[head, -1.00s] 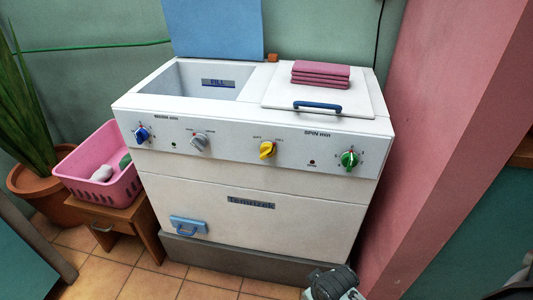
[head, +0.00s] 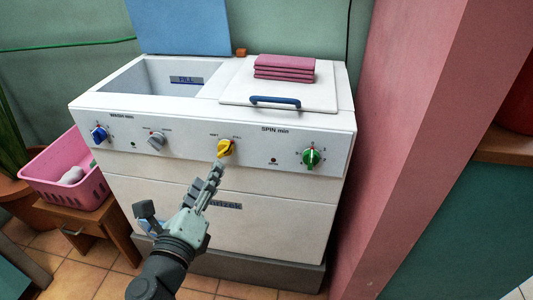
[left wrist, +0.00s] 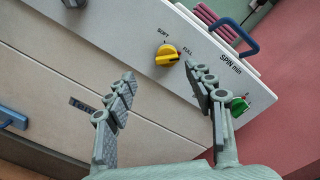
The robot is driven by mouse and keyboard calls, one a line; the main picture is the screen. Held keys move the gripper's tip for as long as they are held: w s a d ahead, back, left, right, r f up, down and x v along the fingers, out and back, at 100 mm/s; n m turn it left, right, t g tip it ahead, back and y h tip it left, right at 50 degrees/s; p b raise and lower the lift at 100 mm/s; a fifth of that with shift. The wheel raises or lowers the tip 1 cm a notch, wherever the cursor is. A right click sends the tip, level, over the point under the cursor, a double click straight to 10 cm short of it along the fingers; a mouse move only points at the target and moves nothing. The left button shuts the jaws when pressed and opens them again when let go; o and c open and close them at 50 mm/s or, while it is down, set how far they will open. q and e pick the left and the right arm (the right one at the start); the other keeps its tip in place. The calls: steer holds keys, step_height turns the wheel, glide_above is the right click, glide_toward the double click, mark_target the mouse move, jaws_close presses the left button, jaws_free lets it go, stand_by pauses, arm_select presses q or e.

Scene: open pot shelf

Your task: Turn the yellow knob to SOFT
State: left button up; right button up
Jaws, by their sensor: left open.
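The yellow knob (head: 226,148) sits in the middle of the white washer's front panel. It also shows in the left wrist view (left wrist: 167,55), with SOFT marked at its upper left and FULL at its upper right. Its grip looks slanted, but I cannot tell the exact setting. My left gripper (head: 182,188) is open and empty below the knob. In the head view one finger reaches up close under the knob. In the left wrist view the spread fingers (left wrist: 160,74) lie to either side of and below the knob; contact is not visible. My right gripper is not in view.
A grey knob (head: 157,141) and a blue knob (head: 99,133) are to the left, a green knob (head: 312,157) to the right. Folded pink cloths (head: 285,67) lie on the lid by a blue handle (head: 275,100). A pink wall (head: 410,130) stands close on the right.

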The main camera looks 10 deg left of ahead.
mark_target(221, 153)
arm_select(q)
steer(key=shift+m, duration=0.3)
steer(key=w, duration=0.4)
steer(key=w+d+p, duration=0.1)
steer(key=w, duration=0.2)
steer(key=shift+r, duration=0.25)
steer(key=shift+w, duration=0.45)
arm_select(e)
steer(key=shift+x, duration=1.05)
arm_select(q)
steer(key=shift+c, duration=0.6)
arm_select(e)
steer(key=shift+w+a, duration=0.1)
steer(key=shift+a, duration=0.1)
arm_select(q)
steer(key=c, duration=1)
steer(key=shift+c, duration=0.2)
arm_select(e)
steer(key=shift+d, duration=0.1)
